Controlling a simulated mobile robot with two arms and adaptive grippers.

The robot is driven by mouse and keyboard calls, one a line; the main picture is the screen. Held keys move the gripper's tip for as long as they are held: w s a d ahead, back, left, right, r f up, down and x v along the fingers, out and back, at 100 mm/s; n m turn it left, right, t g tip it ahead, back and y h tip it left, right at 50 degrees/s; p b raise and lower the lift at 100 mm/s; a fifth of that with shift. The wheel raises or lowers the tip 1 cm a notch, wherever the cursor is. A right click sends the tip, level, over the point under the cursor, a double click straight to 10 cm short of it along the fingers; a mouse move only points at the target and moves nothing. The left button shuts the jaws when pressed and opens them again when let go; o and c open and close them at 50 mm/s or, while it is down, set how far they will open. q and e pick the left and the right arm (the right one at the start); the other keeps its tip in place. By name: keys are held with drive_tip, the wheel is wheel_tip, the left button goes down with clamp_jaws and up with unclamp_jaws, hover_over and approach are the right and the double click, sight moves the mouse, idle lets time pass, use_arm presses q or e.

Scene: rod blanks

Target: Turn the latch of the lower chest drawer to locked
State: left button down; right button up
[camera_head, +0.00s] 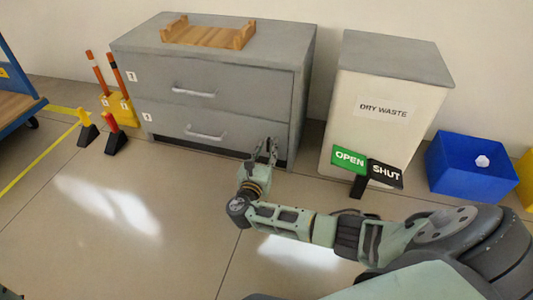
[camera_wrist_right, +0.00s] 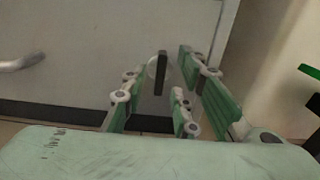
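The grey chest (camera_head: 215,85) stands against the wall with two drawers. The lower drawer (camera_head: 180,122) looks closed and has a bar handle (camera_head: 205,134). In the right wrist view, the latch (camera_wrist_right: 160,75) is a dark bar on a pale round base on the drawer front, standing roughly upright. My right gripper (camera_head: 264,150) is at the lower right of that drawer. In the wrist view its green fingers (camera_wrist_right: 158,82) are apart, one on each side of the latch, with gaps showing. In the head view the gripper covers the latch. My left gripper is out of view.
A wooden tray (camera_head: 208,36) sits on the chest. Right of it stands the dry waste bin (camera_head: 375,110) with green OPEN (camera_head: 349,159) and black SHUT (camera_head: 385,174) signs. A blue box (camera_head: 470,170) is further right. The floor in front is clear.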

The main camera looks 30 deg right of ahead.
clamp_jaws()
idle(0.4)
